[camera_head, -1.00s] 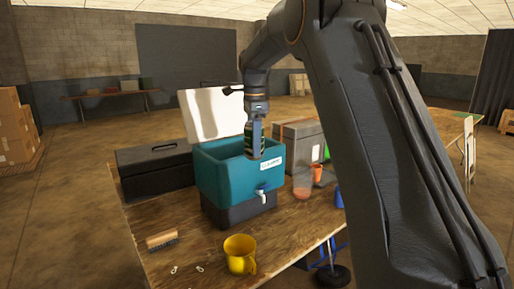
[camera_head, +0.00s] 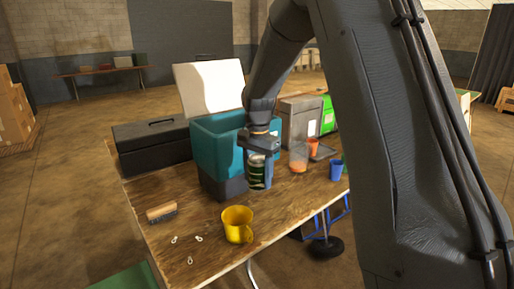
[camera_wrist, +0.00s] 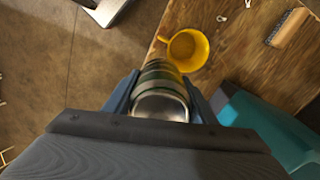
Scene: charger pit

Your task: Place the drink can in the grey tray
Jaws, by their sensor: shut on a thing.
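The green drink can (camera_head: 257,173) with silver ends is upright between the fingers of my gripper (camera_head: 262,178), in front of the teal cooler's right part. In the wrist view the can (camera_wrist: 160,98) shows its silver end, with a finger of my gripper (camera_wrist: 161,100) closed on each side. Whether the can's bottom clears the table is hard to tell. A dark grey flat tray (camera_head: 325,153) shows partly to the right, behind the clear and orange cups; my arm and the cups hide some of it.
The teal cooler (camera_head: 208,150) stands open with its white lid (camera_head: 208,88) up. A black toolbox (camera_head: 150,145) is left.

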